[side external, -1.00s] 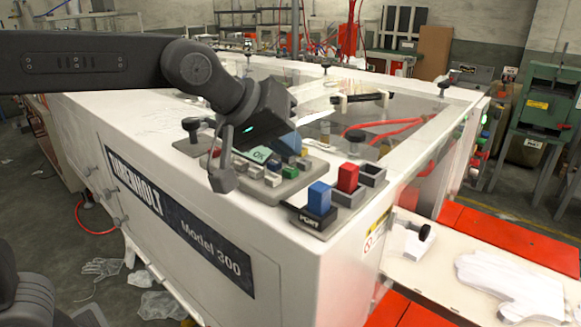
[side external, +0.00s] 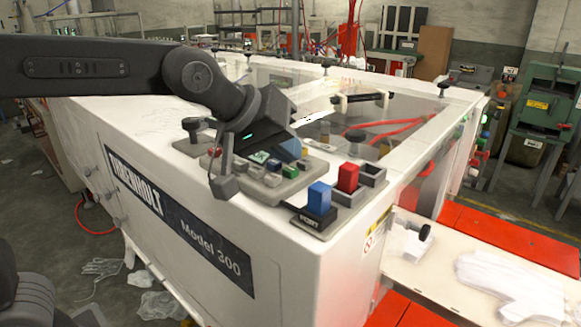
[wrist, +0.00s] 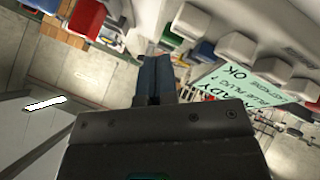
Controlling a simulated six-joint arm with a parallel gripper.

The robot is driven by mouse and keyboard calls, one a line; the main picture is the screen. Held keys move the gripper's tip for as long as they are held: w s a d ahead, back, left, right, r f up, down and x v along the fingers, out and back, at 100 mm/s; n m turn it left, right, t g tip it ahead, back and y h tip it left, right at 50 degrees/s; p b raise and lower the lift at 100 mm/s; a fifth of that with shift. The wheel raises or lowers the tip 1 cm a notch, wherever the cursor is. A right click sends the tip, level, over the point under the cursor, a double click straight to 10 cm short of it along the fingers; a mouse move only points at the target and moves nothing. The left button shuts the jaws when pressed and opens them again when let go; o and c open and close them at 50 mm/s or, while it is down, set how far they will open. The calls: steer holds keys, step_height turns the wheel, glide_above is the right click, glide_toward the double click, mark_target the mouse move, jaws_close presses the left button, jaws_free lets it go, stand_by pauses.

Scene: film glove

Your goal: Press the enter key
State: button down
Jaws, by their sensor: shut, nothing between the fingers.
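A grey keypad (side external: 290,187) with several small keys sits on the white machine's top. A green key (side external: 290,171) and white keys, one of them a white key (side external: 272,180), show on it. I cannot read which key is enter. A green screen (wrist: 265,85) reading OK and a partly hidden READY stands beside the keys in the wrist view. My gripper (wrist: 150,58) is shut and empty, with its dark blue fingers pointing toward the key rows. In the side view, its fingertips (side external: 291,149) appear close behind the green key; I cannot tell whether they touch anything.
A blue plug (side external: 319,197) stands in a black block marked PORT, with a red block (side external: 348,177) in a grey holder beside it. A black knob (side external: 191,127) rises left of the keypad. A white glove (side external: 510,285) lies on the right-hand board.

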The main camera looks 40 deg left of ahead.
mark_target(287, 167)
steer(key=shift+f, duration=0.5)
stand_by(0.5)
steer(key=shift+r, duration=0.9)
steer(key=shift+r, duration=2.5)
steer(key=s+a+f, duration=0.2)
steer(key=s+a+f+m+g+y, duration=0.1)
steer(key=s+a+f, duration=0.1)
steer(key=s+a, duration=0.1)
steer(key=s+a+f+m, duration=0.1)
steer(key=s+a+f, duration=0.1)
steer(key=s, duration=0.1)
steer(key=shift+a+f, duration=0.2)
steer(key=shift+a, duration=0.05)
steer(key=s+a+f+m+g+y, duration=0.1)
steer(key=s+a+f, duration=0.4)
steer(key=s+f, duration=0.5)
steer(key=shift+m+g+y, duration=0.4)
steer(key=shift+m+g, duration=0.2)
steer(key=shift+m, duration=0.6)
